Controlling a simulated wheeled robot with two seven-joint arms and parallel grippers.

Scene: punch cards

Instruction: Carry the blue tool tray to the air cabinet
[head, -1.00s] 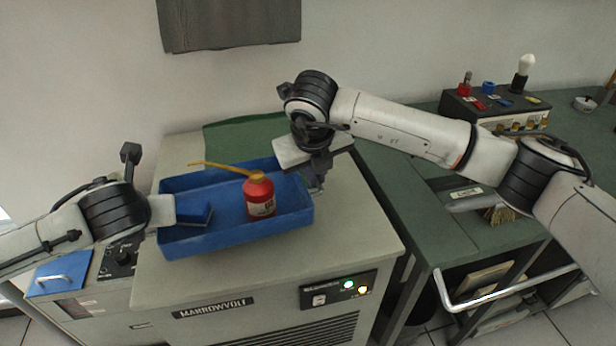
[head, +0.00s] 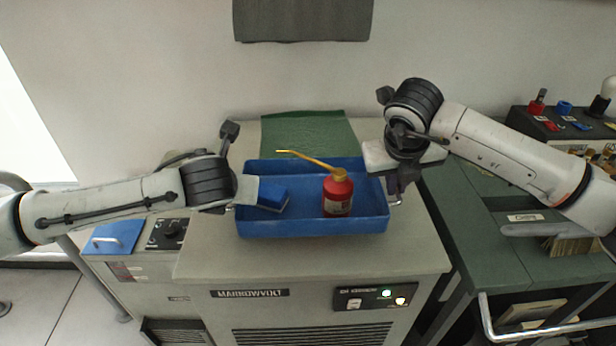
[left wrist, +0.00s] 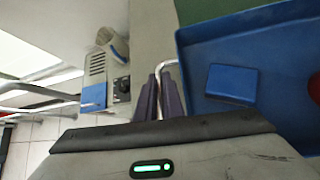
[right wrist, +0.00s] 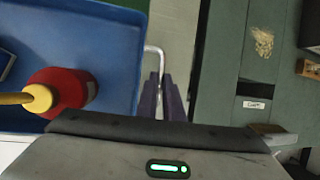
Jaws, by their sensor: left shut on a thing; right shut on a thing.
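The blue tool tray (head: 300,226) is level over the pale top of the MARROWVOLT cabinet (head: 205,262); I cannot tell whether it touches that top. It holds a red oil can (head: 338,194) with a yellow spout and a blue block (head: 272,198). My left gripper (head: 234,207) is shut on the tray's left wire handle, which shows in the left wrist view (left wrist: 168,64). My right gripper (head: 396,196) is shut on the right wire handle, which shows in the right wrist view (right wrist: 155,50). No label reading "air" is legible.
A green mat (head: 308,128) lies behind the tray, near the wall. A green workbench (head: 470,215) with a rail and a brush (head: 572,245) stands close on the right. A lower unit with a blue panel (head: 113,238) stands at left. The cabinet top's front strip is clear.

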